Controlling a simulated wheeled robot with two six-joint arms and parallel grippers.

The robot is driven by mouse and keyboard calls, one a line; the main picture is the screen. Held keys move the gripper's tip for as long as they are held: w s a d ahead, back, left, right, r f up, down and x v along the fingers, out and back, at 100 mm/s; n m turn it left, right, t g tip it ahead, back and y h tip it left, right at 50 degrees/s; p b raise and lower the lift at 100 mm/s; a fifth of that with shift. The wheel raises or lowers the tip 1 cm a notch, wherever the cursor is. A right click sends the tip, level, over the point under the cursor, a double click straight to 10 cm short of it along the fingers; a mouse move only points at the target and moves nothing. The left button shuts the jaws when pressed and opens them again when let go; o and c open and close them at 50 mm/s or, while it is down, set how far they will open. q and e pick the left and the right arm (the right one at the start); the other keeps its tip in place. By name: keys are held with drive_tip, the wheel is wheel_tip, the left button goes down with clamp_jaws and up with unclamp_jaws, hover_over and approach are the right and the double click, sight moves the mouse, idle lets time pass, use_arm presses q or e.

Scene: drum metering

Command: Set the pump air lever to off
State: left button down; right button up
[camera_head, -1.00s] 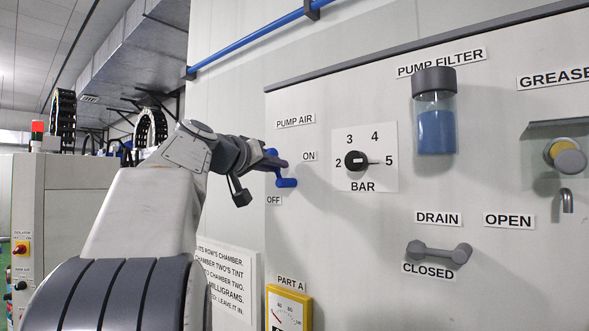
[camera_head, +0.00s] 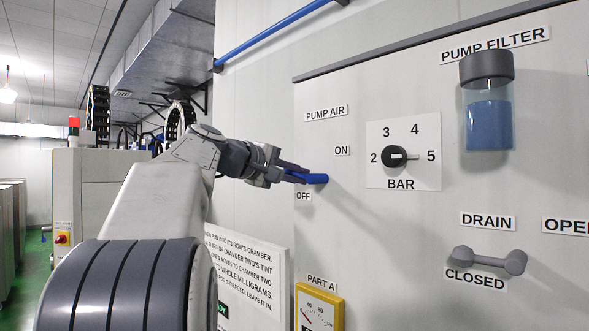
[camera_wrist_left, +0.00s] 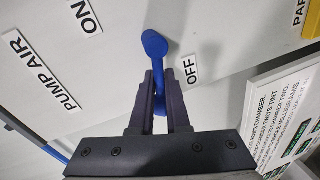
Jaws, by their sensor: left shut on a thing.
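The blue pump air lever (camera_head: 316,179) is on the pale panel, just above and right of the OFF label (camera_head: 303,196) and below and left of the ON label (camera_head: 342,150). My left gripper (camera_head: 296,176) is shut on its handle. In the left wrist view the lever (camera_wrist_left: 155,44) runs from its round end on the panel to between the two dark fingers (camera_wrist_left: 160,100). The OFF label (camera_wrist_left: 190,69) is close beside it there. Part of the handle is hidden by the fingers. My right gripper is not in view.
Right of the lever are the BAR dial (camera_head: 395,157), the pump filter (camera_head: 488,110) and the grey drain lever (camera_head: 490,260). A yellow gauge (camera_head: 319,309) and a text sign (camera_head: 245,275) are below. A blue pipe (camera_head: 275,33) runs above.

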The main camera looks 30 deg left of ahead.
use_arm(q)
drive_tip(key=shift+a+f+n+h, duration=0.1)
drive_tip(key=shift+f+n+h, duration=0.3)
drive_tip(key=shift+n, duration=0.5)
drive_tip(key=shift+f, duration=0.1)
drive_tip(key=c, duration=0.9)
unclamp_jaws()
drive_tip(key=shift+s, duration=0.15)
drive_tip(key=b+v, duration=0.3)
drive_tip(key=v, duration=0.7)
drive_tip(key=shift+s, duration=0.1)
